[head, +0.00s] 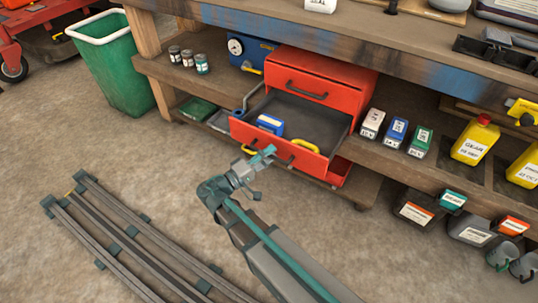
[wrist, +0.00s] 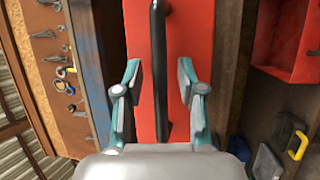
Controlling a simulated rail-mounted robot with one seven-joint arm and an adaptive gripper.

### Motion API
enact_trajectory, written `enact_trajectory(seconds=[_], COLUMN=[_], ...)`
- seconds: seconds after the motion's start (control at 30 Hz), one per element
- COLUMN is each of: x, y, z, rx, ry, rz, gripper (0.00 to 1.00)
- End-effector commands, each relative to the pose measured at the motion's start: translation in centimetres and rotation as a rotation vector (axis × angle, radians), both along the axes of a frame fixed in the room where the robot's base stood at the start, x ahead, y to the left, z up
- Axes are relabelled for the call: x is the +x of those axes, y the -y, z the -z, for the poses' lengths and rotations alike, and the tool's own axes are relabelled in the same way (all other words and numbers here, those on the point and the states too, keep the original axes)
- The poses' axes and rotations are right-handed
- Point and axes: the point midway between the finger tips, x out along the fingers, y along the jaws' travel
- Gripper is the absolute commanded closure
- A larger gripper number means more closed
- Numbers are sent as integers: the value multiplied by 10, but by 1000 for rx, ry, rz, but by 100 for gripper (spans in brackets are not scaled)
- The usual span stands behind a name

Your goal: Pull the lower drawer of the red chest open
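The red chest (head: 323,67) sits on the shelf under the bench. Its upper drawer (head: 292,80) is shut. The lower drawer (head: 318,111) below stands pulled well out, with a blue box (head: 270,124) and a yellow item (head: 305,145) inside. My gripper (head: 262,163) is just in front of the lower drawer's front. In the wrist view, my gripper (wrist: 160,80) is open, with one finger on each side of a black bar handle (wrist: 159,75) on a red front (wrist: 140,60). Gaps show between fingers and handle; contact cannot be told.
A red open box (head: 341,174) is below the drawer. Rails (head: 120,245) lie on the floor to the left; floor in front is bare.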

Motion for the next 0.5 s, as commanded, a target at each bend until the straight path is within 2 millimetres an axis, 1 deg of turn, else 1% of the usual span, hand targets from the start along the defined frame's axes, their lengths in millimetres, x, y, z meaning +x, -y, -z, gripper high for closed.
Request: enact_trajectory(seconds=[0.17, 0.27, 0.5], x=[-9, -19, -48], y=[-11, -24, -60], z=[3, 6, 15], rx=[1, 0, 0], ry=[-1, -1, -1], rz=[-1, -2, -4], gripper=[61, 61, 61])
